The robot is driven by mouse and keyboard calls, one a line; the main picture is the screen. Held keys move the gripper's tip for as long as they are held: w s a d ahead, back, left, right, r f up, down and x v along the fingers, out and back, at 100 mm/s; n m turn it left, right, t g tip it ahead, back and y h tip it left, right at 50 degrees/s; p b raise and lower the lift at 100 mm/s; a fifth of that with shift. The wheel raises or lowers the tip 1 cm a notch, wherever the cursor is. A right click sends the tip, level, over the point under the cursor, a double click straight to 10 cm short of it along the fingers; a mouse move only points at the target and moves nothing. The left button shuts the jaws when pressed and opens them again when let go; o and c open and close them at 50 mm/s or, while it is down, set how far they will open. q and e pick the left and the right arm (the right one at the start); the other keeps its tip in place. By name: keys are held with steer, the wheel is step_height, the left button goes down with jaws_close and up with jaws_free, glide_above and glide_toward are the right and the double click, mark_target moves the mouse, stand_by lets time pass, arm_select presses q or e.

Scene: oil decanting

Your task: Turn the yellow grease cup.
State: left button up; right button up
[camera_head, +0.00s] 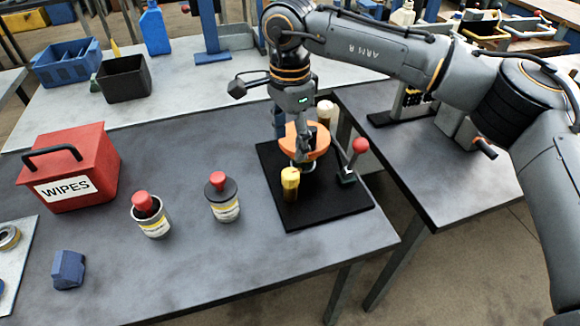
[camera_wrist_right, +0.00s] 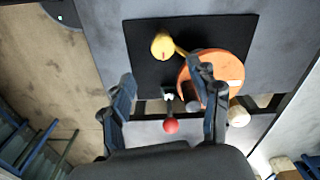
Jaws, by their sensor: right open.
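The yellow grease cup (camera_head: 290,178) stands upright at the front left of a black base plate (camera_head: 325,208). It also shows in the right wrist view (camera_wrist_right: 162,45), beyond my fingertips. An orange round part (camera_head: 318,140) sits behind it on the same plate. My right gripper (camera_head: 303,150) points down over the plate, beside the orange part, behind and above the cup. In the right wrist view, its fingers (camera_wrist_right: 165,85) are apart with nothing held between them. One finger overlaps the orange part (camera_wrist_right: 230,68); I cannot tell whether they touch. My left gripper is not in view.
A red-knobbed lever (camera_head: 360,147) stands at the plate's right. Two red-topped cans (camera_head: 151,218) (camera_head: 222,198), a red WIPES box (camera_head: 95,160) and a blue block (camera_head: 68,268) are to the left. The table's front edge lies close to the plate.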

glide_above(290, 173)
step_height(290, 173, down, 4)
steer(key=shift+f+p, duration=0.2)
steer(key=shift+p, duration=0.15)
step_height(290, 173, down, 5)
steer(key=shift+f+p, duration=0.1)
steer(key=shift+p, duration=0.4)
steer(key=shift+f, duration=0.3)
steer(key=shift+c, duration=0.3)
steer(key=c, duration=1.1)
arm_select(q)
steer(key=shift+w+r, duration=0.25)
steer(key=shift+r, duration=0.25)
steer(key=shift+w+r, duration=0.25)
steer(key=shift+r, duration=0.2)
